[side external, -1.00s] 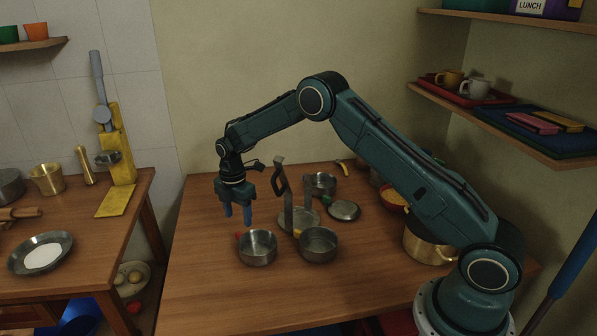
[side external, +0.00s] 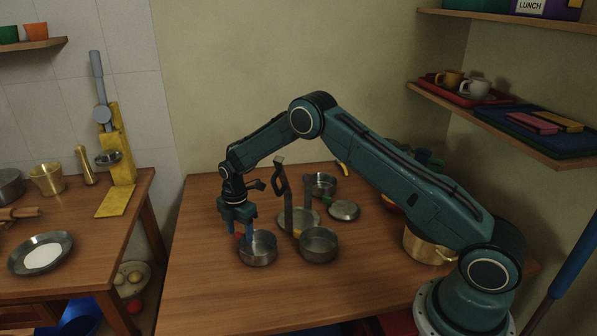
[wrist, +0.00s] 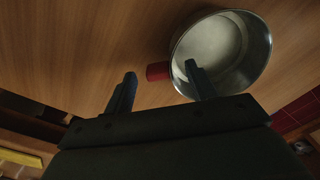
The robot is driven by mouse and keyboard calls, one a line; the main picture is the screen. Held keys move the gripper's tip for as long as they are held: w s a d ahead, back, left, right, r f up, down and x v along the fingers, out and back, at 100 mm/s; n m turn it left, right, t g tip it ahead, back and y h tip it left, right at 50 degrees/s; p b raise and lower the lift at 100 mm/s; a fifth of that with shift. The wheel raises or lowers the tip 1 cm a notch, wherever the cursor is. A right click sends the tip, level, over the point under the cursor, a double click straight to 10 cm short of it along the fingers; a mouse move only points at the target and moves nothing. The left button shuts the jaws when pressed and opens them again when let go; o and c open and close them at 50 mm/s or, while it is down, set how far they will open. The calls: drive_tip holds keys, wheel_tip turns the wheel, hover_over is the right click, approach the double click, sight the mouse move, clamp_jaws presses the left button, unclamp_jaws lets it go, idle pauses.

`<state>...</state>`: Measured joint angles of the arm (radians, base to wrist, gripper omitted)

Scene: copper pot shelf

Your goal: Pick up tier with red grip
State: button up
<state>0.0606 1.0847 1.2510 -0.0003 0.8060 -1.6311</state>
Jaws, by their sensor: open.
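The tier with red grip (side external: 258,250) is a round metal bowl on the wooden table. It stands upright, and its short red grip (side external: 239,236) points left. My gripper (side external: 239,234) is low at the tier's left side, fingers pointing down. In the wrist view, my open gripper (wrist: 160,75) has one finger on each side of the red grip (wrist: 158,71). The right finger overlaps the rim of the tier (wrist: 245,75) in that view. I cannot tell whether either finger touches it. The tier looks empty inside.
Another metal tier (side external: 319,247) with a yellow grip stands close to the right. Behind it is an upright carrier frame (side external: 289,212) on a round base. A third tier (side external: 323,182) and a lid (side external: 344,210) lie farther back. The table's left front is clear.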

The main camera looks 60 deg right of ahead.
drive_tip(key=shift+c, duration=0.3)
drive_tip(key=c, duration=1.1)
drive_tip(key=shift+o, duration=0.2)
drive_tip(key=shift+r, duration=0.1)
wheel_tip(320, 180, up, 10)
drive_tip(key=shift+a+f, duration=0.1)
drive_tip(key=shift+f, duration=0.15)
